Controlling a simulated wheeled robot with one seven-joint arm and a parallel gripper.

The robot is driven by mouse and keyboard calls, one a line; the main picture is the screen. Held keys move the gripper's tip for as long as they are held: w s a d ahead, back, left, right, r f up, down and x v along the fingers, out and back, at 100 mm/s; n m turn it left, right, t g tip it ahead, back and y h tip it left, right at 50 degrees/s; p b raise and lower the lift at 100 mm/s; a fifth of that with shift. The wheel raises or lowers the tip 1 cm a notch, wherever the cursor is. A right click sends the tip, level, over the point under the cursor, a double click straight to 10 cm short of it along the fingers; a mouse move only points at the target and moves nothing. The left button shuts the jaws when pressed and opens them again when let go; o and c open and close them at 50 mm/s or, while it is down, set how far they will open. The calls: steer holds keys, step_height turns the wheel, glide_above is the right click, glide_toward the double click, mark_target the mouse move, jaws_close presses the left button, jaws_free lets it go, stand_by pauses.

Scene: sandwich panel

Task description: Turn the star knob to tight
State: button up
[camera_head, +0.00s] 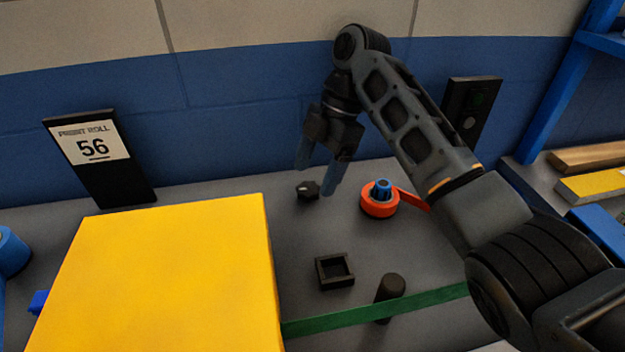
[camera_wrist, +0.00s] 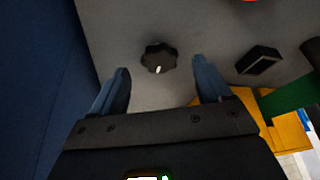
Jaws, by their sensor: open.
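The star knob (camera_head: 308,190) is small, black and lobed, with a white mark, and sits on the grey panel top behind the yellow block. In the wrist view the star knob (camera_wrist: 159,58) lies beyond the fingertips, roughly between their lines, with its white mark pointing toward my gripper. My gripper (camera_head: 316,180) has blue fingers and hangs over the panel near the knob. In the wrist view my gripper (camera_wrist: 162,72) is open, with nothing between its fingers. I see no contact with the knob. No label for tight is readable.
A large yellow block (camera_head: 170,270) fills the front left. An orange-red ring with a blue core (camera_head: 381,192) stands right of the knob. A black square socket (camera_head: 334,271), a dark cylinder (camera_head: 391,287) and a green strip (camera_head: 430,299) lie nearer. A blue wall (camera_head: 240,115) rises behind.

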mark_target(307, 191)
steer(key=shift+x, duration=1.3)
steer(key=shift+c, duration=0.4)
steer(key=c, duration=1)
steer(key=shift+o, duration=0.2)
